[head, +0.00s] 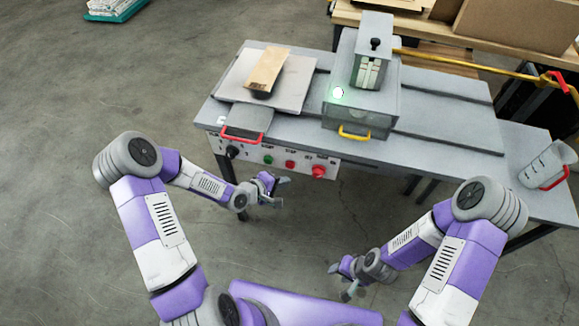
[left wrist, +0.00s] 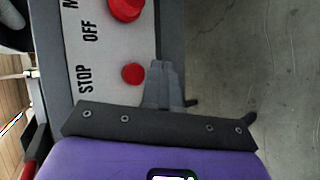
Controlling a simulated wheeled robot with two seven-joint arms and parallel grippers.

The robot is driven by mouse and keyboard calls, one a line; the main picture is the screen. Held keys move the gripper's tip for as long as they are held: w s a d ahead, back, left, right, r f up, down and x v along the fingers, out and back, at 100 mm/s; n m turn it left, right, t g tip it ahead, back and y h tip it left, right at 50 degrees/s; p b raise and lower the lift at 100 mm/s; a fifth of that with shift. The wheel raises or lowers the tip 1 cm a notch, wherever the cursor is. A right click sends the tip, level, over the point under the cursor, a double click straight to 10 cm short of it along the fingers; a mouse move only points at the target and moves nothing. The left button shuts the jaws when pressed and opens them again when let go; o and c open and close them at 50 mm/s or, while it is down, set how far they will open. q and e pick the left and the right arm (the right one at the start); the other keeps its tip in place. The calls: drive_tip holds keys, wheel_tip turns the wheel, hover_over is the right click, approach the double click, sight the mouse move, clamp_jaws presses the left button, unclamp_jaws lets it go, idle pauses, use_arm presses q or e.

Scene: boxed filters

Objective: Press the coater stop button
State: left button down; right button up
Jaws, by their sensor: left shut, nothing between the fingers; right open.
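The coater (head: 362,106) is a grey table-mounted machine with a control panel on its front edge. The stop button is the smaller red button (head: 290,165), between a green button (head: 268,160) and a larger red button (head: 318,171). In the left wrist view the small red button (left wrist: 133,74) sits beside the word STOP, and the larger red button (left wrist: 125,10) is by OFF. My left gripper (head: 280,191) is in front of the panel, shut and empty. Its fingers (left wrist: 163,84) show just right of the stop button; contact cannot be told. My right gripper (head: 341,282) is open and empty, low and away from the panel.
A black knob (head: 233,152) is at the panel's left end. A red handle (head: 243,135) and a yellow handle (head: 354,133) stick out above the panel. Floor before the panel is clear.

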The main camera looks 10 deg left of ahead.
use_arm(q)
drive_tip(key=shift+w, duration=1.25)
drive_tip(key=shift+w, duration=0.1)
idle(1.1)
drive_tip(key=shift+w, duration=0.35)
drive_tip(key=shift+w, duration=0.5)
idle(0.8)
drive_tip(key=shift+s, duration=0.95)
drive_tip(key=shift+s+p, duration=0.45)
drive_tip(key=shift+s, duration=2.05)
